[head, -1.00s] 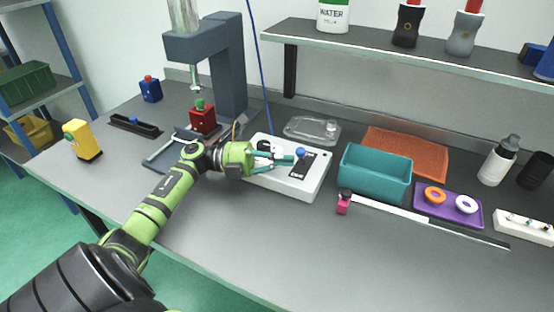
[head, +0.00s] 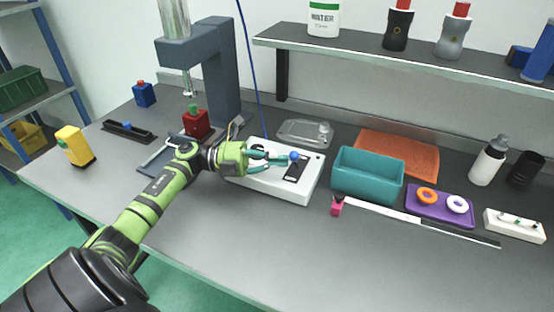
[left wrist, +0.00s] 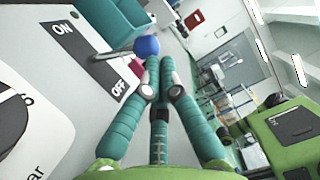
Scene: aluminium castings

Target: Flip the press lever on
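The press lever is a metal stem with a blue ball knob (head: 294,156), standing on the white control box (head: 302,193). In the left wrist view the knob (left wrist: 147,46) is just beyond my fingertips, and the stem rises from the dark plate (left wrist: 82,50) between the words ON and OFF. Which way the lever leans is hard to tell. My left gripper (head: 284,160) reaches in from the left over the box. Its teal fingers (left wrist: 163,62) come together at the tips beside the knob, with nothing between them; contact is unclear. My right gripper is out of view.
The grey press (head: 215,75) stands behind left, with a red block (head: 196,123) under it. A teal bin (head: 367,182) stands right of the box, and a clear tray (head: 304,132) behind. A ruler (head: 400,214) lies farther right. The front table is clear.

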